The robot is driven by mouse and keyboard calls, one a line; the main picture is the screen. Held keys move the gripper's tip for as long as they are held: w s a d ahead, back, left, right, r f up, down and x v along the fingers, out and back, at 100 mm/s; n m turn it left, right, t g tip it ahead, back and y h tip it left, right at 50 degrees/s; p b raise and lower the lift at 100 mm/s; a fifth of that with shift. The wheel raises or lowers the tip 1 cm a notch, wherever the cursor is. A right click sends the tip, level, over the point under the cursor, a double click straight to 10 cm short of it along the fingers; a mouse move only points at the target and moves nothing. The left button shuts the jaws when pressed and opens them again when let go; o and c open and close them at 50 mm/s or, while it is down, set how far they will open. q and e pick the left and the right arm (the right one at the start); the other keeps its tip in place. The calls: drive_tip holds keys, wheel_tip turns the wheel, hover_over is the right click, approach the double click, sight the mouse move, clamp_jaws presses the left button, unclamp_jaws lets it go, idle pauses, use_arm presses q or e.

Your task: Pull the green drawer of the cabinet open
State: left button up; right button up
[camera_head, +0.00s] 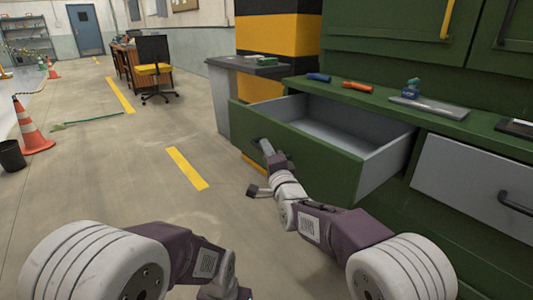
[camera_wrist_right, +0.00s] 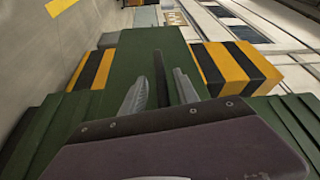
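The green drawer (camera_head: 300,150) of the cabinet (camera_head: 440,95) is pulled well out, and its empty grey inside shows in the head view. My right gripper (camera_head: 266,148) is at the drawer's front, by its dark handle. In the right wrist view the fingers of my right gripper (camera_wrist_right: 162,85) stand apart on either side of the dark handle (camera_wrist_right: 160,70), with a gap on both sides. The green front (camera_wrist_right: 125,65) shows behind them. My left gripper (camera_head: 232,288) is low at the bottom edge, partly cut off, and its fingers are unclear.
A grey drawer (camera_head: 470,180) to the right is shut. A blue tool (camera_head: 318,77), an orange tool (camera_head: 357,86) and a small bottle (camera_head: 411,88) are on the cabinet's ledge. A grey stand (camera_head: 222,95) is beyond the drawer.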

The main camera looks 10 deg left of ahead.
drive_tip(key=shift+r, duration=0.1)
drive_tip(key=shift+s+d, duration=0.15)
drive_tip(key=shift+s, duration=0.1)
drive_tip(key=p+v, duration=0.3)
drive_tip(key=v, duration=0.5)
drive_tip(key=shift+s, duration=0.25)
drive_tip(key=shift+d, duration=0.15)
